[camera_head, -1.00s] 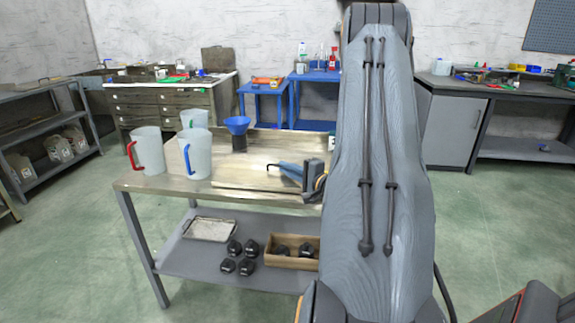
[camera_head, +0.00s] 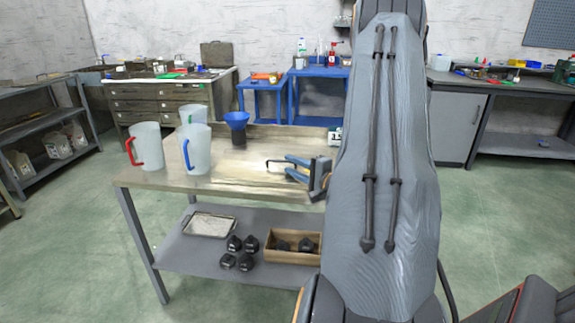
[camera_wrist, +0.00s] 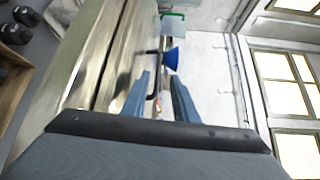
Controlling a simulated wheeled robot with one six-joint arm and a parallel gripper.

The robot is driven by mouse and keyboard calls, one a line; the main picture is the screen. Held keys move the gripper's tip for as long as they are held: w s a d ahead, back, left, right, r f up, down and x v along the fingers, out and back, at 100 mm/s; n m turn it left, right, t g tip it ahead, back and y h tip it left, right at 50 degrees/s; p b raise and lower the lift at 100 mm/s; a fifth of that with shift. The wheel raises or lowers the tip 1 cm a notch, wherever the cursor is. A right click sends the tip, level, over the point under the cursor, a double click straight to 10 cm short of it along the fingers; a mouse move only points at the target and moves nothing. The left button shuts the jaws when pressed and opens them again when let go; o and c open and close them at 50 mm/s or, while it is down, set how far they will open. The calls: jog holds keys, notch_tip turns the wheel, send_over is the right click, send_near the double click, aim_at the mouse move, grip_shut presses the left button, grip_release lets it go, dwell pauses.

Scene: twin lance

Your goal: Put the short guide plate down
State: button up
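My gripper (camera_head: 287,168) is above the right part of the workbench top (camera_head: 160,178), pointing left. Its two blue fingers also show in the wrist view (camera_wrist: 158,75), with a gap between them. A thin dark bent piece (camera_head: 275,161), possibly the short guide plate, sticks out past the fingertips and hooks at its far end. In the wrist view the dark piece (camera_wrist: 147,51) runs forward from between the fingers. I cannot tell whether both fingers touch it, or how high it is above the bench. My arm hides the bench's right end.
Jugs with red (camera_head: 146,143), blue (camera_head: 199,150) and green handles stand at the left. The lower shelf holds a tray (camera_head: 209,225), dark weights and a wooden box (camera_head: 270,256). The bench middle looks clear.

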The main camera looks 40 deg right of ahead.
jog(key=s, duration=0.8)
jog(key=shift+s+r+b, duration=0.25)
jog(key=shift+b, duration=0.15)
jog(key=s+a+r+n+g+y, duration=0.15)
jog(key=a+n+g+y, duration=0.75)
jog(key=a, duration=1.9)
jog(key=s+a+n+g+h, duration=0.4)
jog(key=s+n+g+h, duration=0.4)
jog(key=s, duration=0.3)
jog(key=shift+s+h, duration=0.25)
jog(key=shift+h, duration=0.45)
jog(key=shift+f, duration=0.1)
